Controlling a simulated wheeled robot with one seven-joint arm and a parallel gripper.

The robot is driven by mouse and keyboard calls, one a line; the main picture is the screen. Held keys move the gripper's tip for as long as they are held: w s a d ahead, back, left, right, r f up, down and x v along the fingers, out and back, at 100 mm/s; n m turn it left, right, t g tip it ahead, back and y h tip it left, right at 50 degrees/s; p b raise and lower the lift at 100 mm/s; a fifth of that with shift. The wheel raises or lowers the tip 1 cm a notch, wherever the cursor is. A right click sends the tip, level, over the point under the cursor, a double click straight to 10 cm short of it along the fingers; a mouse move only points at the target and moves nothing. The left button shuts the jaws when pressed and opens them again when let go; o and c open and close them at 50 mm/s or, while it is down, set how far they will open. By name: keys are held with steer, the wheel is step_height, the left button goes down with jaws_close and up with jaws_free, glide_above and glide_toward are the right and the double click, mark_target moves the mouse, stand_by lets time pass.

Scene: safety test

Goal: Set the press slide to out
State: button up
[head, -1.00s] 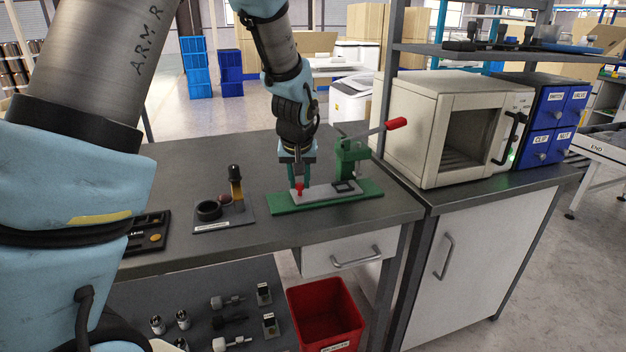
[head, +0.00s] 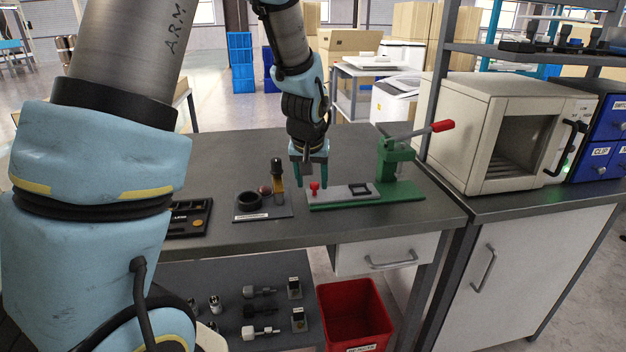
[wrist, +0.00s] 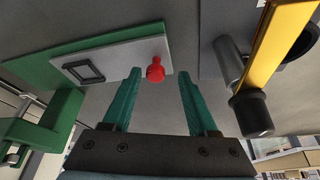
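The green press (head: 397,160) stands on the bench on a long green base (head: 330,206). Its grey slide (head: 338,194) extends left of the press column, with the square black frame on it (head: 358,189) clear of the column. A red knob (head: 314,187) stands upright at the slide's left end; it also shows in the wrist view (wrist: 155,70). My gripper (head: 312,181) points down at the knob, its teal fingers open. In the wrist view (wrist: 160,75) the knob appears between the fingertips, nearer the left one, with visible gaps on both sides.
A small stand with a black ring and yellow post (head: 278,180) is close left of the press. The press's red-tipped lever (head: 441,126) sticks out to the right, towards a white oven-like box (head: 500,130). A red bin (head: 355,315) is below the bench.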

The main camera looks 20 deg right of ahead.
steer(key=v, duration=1)
steer(key=shift+s+r+b, duration=0.2)
steer(key=shift+r+b, duration=0.15)
steer(key=shift+b, duration=0.1)
steer(key=shift+a, duration=0.15)
steer(key=s+a+f+n+p, duration=0.1)
steer(key=s+a, duration=0.1)
steer(key=a, duration=0.6)
steer(key=s+a+f+n+g+y+p, duration=0.1)
steer(key=s+a+f, duration=0.1)
steer(key=a, duration=0.6)
steer(key=s+a+f+n+g+p, duration=0.1)
steer(key=s+a, duration=0.3)
steer(key=a, duration=0.4)
steer(key=shift+f+n+y+p, duration=0.3)
steer(key=shift+n+p, duration=0.05)
steer(key=shift+n, duration=0.05)
steer(key=shift+a, duration=0.1)
stand_by(0.7)
